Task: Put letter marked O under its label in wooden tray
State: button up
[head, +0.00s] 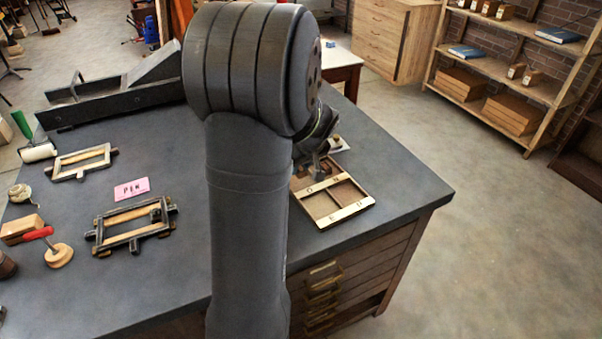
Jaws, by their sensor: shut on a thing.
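The wooden tray (349,212) lies on the dark bench top near its right corner, partly hidden by my arm. It has open compartments, with small letter labels on its wooden bars; they seem to include O, N, E and P. My gripper (318,171) is over the tray's far left part, pointing down, largely hidden behind my own arm. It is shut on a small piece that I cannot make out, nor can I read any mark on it. I cannot tell whether that piece touches the tray.
A pink card (132,189) reading PEN lies left of my arm. Near it are a dark frame (133,226), a lighter frame (82,162), a red-handled tool (57,252) and a roller (38,152). A long black press bed (115,98) stands at the back. Clear bench lies right of the tray.

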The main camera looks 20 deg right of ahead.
jog(key=shift+f, duration=1.45)
jog(key=shift+f, duration=0.1)
jog(key=o, duration=0.9)
jog(key=shift+o, duration=0.2)
jog(key=v, duration=1.2)
